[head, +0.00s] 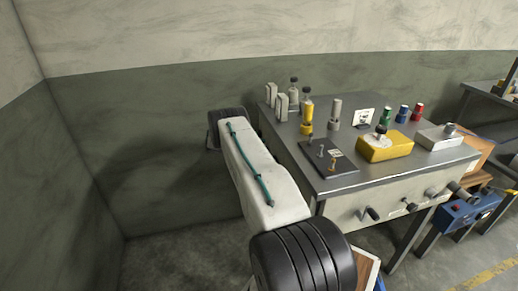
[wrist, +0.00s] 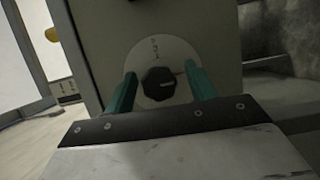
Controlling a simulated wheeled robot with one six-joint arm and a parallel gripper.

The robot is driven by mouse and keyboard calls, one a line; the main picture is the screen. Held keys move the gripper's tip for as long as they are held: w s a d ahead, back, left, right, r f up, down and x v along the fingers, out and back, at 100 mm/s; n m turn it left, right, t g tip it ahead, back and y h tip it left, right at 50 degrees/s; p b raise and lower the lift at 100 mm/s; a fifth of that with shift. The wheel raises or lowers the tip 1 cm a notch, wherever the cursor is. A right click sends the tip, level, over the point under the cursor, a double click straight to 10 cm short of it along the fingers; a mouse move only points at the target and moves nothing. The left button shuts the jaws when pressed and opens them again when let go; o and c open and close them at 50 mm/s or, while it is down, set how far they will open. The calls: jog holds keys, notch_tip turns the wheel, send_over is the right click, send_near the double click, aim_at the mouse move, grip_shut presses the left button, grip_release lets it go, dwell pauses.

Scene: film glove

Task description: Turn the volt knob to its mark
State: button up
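In the wrist view a black lobed knob (wrist: 158,84) sits on a round pale dial (wrist: 160,52) on a grey panel. Small dark markings show on the dial above the knob, too small to read. A small reddish line shows at the knob's right. My gripper (wrist: 160,76) is open, with one teal finger on the left of the knob and one on the right. Gaps show between the fingers and the knob; whether the tips reach its depth I cannot tell. In the head view my gripper is hidden, and I cannot pick out this knob there.
In the head view a grey workbench (head: 355,182) stands right of my arm. It carries a yellow box (head: 385,148), a dark plate with small posts (head: 328,160), several cans and bottles, and a pale box (head: 438,137). Knobs and levers stick out from its front. A blue box (head: 465,213) is at the right.

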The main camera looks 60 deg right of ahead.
jog(key=v, duration=0.7)
jog(key=shift+w+a, duration=0.2)
jog(key=shift+w, duration=0.15)
dwell(0.4)
